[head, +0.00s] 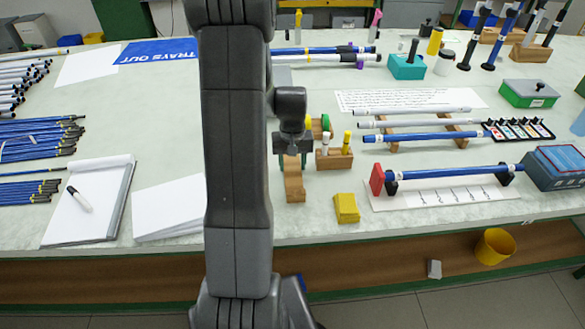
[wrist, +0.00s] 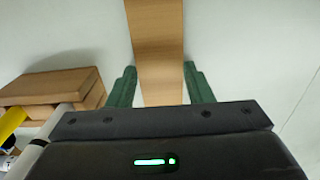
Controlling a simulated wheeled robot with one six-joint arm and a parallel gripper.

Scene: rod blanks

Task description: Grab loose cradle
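The loose cradle is a light wooden piece (head: 294,188) on the pale bench, just left of the yellow block. In the wrist view the wood (wrist: 157,40) runs up from between my fingers to the top edge. My gripper (head: 292,161) points down over its far part. In the wrist view the green fingers of my gripper (wrist: 161,80) stand apart, one on each side of the wood. Slim gaps show near the finger bases; whether the tips touch the wood I cannot tell. The cradle's far end is hidden by my gripper.
A wooden holder (head: 334,158) with white and yellow markers stands close on the right. A yellow block (head: 346,208) lies front right. Rods rest on wooden supports (head: 393,146) further right. A blue rod (head: 450,172) lies across red and black stands. White papers (head: 172,208) lie left.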

